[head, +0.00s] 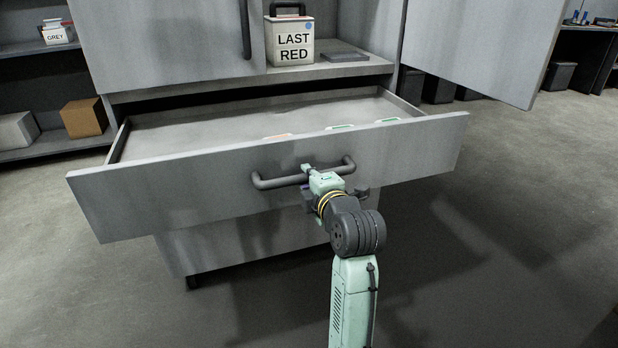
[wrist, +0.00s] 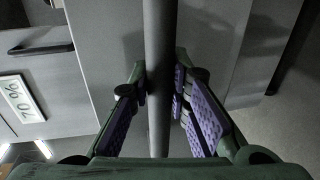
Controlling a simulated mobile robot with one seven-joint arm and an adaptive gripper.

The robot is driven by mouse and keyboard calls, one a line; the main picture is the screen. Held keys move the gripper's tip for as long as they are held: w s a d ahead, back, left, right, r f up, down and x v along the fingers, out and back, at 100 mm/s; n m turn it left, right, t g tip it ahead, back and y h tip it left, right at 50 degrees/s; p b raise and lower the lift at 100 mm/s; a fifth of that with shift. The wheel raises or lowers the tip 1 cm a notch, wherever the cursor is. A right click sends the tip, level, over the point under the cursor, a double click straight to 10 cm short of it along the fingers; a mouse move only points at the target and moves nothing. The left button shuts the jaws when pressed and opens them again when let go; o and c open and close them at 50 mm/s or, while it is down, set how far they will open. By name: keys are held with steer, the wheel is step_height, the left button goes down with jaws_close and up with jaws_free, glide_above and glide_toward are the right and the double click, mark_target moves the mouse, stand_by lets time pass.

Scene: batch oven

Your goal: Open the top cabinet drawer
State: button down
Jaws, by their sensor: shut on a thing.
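The top cabinet drawer (head: 200,182) is pulled well out of the grey cabinet, and its inside shows from above. A dark bar handle (head: 272,182) runs across its front; it also shows as an upright bar in the wrist view (wrist: 160,60). My gripper (head: 308,170) is at the right part of the handle. In the wrist view, its purple-padded fingers (wrist: 165,95) stand on both sides of the bar, shut on it. A few flat pieces with coloured edges (head: 340,127) lie inside the drawer near its front; they are partly hidden by the front panel.
Above the drawer, a box labelled LAST RED (head: 290,42) and a flat dark item (head: 345,56) sit on the cabinet shelf. A cabinet door (head: 485,45) stands open at the right. Shelves with boxes (head: 84,118) are at the left. Floor is clear around the drawer.

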steer(key=c, duration=1.5)
jaws_free()
steer(key=v, duration=0.7)
steer(key=shift+s+d, duration=0.1)
steer(key=shift+s, duration=0.15)
